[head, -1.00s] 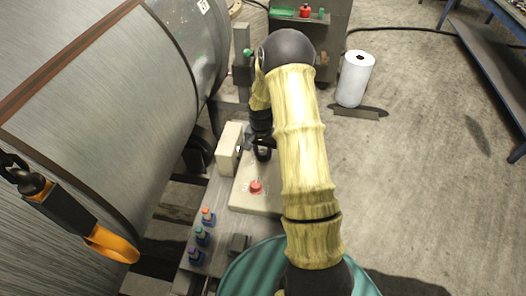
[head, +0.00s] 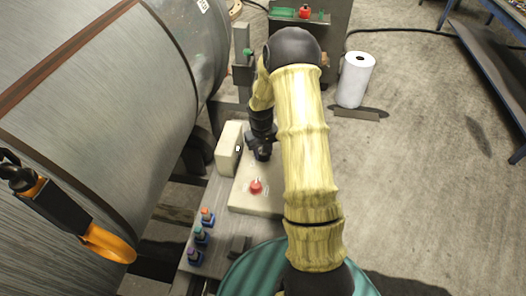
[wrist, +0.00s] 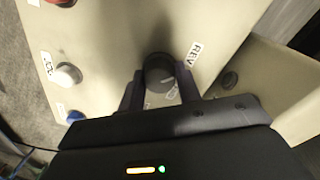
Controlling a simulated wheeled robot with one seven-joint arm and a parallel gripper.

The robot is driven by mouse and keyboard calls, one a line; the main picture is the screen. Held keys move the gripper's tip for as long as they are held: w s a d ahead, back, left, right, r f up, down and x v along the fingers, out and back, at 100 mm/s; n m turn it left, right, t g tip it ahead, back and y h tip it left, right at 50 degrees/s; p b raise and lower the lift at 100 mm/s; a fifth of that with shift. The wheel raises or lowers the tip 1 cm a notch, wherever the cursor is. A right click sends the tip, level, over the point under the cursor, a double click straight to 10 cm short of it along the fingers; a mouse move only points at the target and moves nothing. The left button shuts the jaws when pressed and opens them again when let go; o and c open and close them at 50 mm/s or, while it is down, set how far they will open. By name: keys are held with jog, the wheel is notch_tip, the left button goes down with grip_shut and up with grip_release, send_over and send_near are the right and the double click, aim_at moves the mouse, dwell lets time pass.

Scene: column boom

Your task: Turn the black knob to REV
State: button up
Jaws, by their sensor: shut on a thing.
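The black knob (wrist: 157,70) is on a beige panel in the wrist view, with a pale mark on its face. The REV label (wrist: 194,53) is printed to the upper right of the knob. Another small label below the knob is partly hidden. My gripper (wrist: 160,76) has one finger on each side of the knob and is shut on it. In the head view my gripper (head: 262,150) is down at the panel (head: 250,203), and it hides the knob there.
A red button (head: 255,187) sits on the panel near my gripper. White (wrist: 67,75) and blue (wrist: 75,117) buttons show in the wrist view. A beige box (head: 229,149) stands close left of my gripper. A large metal roll (head: 110,90) fills the left side.

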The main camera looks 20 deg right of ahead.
dwell(0.3)
jog(key=o, duration=1)
jog(key=shift+c, duration=0.2)
jog(key=shift+r, duration=0.15)
notch_tip(320, 180, up, 17)
jog(key=b, duration=0.2)
jog(key=shift+a+b, duration=0.3)
jog(key=shift+a, duration=0.05)
jog(key=shift+r, duration=0.1)
